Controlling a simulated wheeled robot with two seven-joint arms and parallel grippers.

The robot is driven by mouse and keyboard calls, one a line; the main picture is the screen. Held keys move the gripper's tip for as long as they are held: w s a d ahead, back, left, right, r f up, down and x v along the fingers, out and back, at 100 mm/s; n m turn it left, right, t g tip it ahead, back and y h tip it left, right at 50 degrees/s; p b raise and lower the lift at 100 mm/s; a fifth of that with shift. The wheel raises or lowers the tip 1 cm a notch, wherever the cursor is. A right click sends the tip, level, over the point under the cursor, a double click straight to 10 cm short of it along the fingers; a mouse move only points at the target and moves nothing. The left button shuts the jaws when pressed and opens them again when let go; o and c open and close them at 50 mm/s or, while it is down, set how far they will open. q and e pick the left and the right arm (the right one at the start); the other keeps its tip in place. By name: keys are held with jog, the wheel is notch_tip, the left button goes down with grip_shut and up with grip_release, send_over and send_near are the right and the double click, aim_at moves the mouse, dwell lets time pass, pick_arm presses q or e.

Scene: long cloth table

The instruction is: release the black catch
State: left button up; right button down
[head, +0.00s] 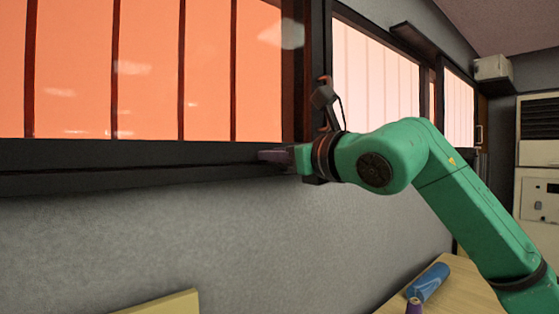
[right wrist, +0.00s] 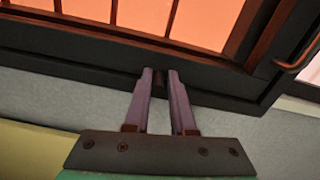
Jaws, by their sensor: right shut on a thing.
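The black catch (right wrist: 159,90) is a small dark piece at the lower rail of the window frame. In the right wrist view it shows between my two purple-grey fingertips, mostly covered by them. My right gripper (head: 268,156) is shut on it, with its fingers against the dark lower rail in the head view. The gripper also shows in the right wrist view (right wrist: 160,82), reaching up to the frame. The catch itself cannot be made out in the head view. My left gripper is not in view.
The dark window frame (head: 90,155) holds orange panes with upright bars. A brown handle (right wrist: 302,52) is at the right in the wrist view. Below is a plain grey wall (head: 200,235). A wooden table (head: 455,285) holds a blue roll (head: 429,282) and a purple object (head: 414,306).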

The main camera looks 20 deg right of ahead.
jog(key=shift+a+f+n, duration=0.25)
jog(key=shift+f+n, duration=0.3)
jog(key=shift+n, duration=0.05)
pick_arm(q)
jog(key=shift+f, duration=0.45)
pick_arm(e)
jog(key=shift+w, duration=0.1)
jog(key=c, duration=1.1)
grip_release()
jog(key=shift+f, duration=0.1)
jog(key=shift+c, duration=0.2)
jog(key=o, duration=0.3)
jog(key=shift+a, duration=0.1)
jog(key=shift+d, duration=0.2)
